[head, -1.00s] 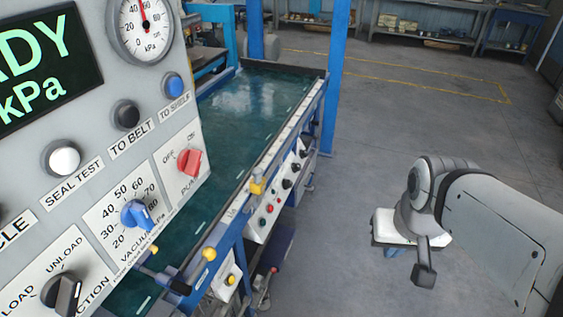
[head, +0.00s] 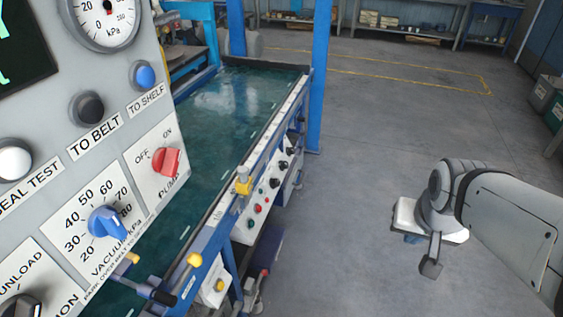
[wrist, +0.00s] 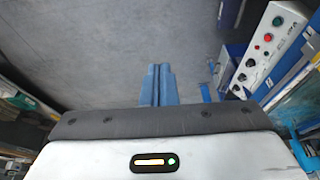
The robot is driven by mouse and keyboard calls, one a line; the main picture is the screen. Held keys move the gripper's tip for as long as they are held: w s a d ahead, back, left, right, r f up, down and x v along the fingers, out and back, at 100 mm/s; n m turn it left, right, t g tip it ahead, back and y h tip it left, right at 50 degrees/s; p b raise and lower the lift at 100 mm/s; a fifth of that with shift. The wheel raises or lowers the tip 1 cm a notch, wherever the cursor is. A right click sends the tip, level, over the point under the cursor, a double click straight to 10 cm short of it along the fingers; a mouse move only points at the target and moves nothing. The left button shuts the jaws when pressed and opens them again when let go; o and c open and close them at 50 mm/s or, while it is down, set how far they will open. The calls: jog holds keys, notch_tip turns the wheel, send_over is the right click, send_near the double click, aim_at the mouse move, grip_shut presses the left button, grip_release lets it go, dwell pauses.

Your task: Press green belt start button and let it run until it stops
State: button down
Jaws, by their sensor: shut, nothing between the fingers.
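The green button (wrist: 277,21) sits near the far end of a light control panel (wrist: 262,50) on the belt machine's side, in the upper right of the wrist view. A red button (wrist: 268,37) is beside it. In the head view, the green button (head: 250,223) is small, below the red one (head: 258,208). My gripper (wrist: 160,68) is shut and empty, its blue fingers over bare floor to the left of the panel and apart from it. In the head view my gripper (head: 413,239) hangs right of the machine, mostly hidden by the wrist.
The green belt (head: 228,105) runs along the machine. A large control panel (head: 92,170) with labelled knobs fills the left foreground. A blue post (head: 319,80) stands beside the belt. The floor (head: 360,140) between machine and arm is clear.

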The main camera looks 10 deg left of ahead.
aim_at(251, 223)
jog(key=w+a+f+m+t+y+b, duration=0.1)
jog(key=w+a+f+m+t+b, duration=0.15)
jog(key=w+a+f+b, duration=0.4)
jog(key=w+a+f+m+t+y+b, duration=0.1)
jog(key=w+a+f+t+y+b, duration=0.2)
jog(key=w+f+b, duration=0.7)
jog(key=w+a+f+m+t+y+b, duration=0.1)
jog(key=w+a+f+y+b, duration=0.1)
jog(key=a+f+y+b, duration=0.3)
jog(key=w+a+f+m+t+y+b, duration=0.1)
jog(key=a+f+y+b, duration=0.4)
jog(key=a+f, duration=0.6)
jog(key=w+a+m+b, duration=0.1)
jog(key=w+a+b, duration=0.1)
jog(key=a, duration=0.2)
jog(key=shift+w+a+f+b, duration=0.15)
jog(key=shift+w+a+b, duration=0.1)
jog(key=shift+a+b, duration=0.15)
jog(key=a+f+b, duration=0.3)
jog(key=a+f, duration=0.1)
jog(key=a, duration=0.3)
jog(key=shift+w+a+f, duration=0.25)
jog(key=shift+w, duration=0.1)
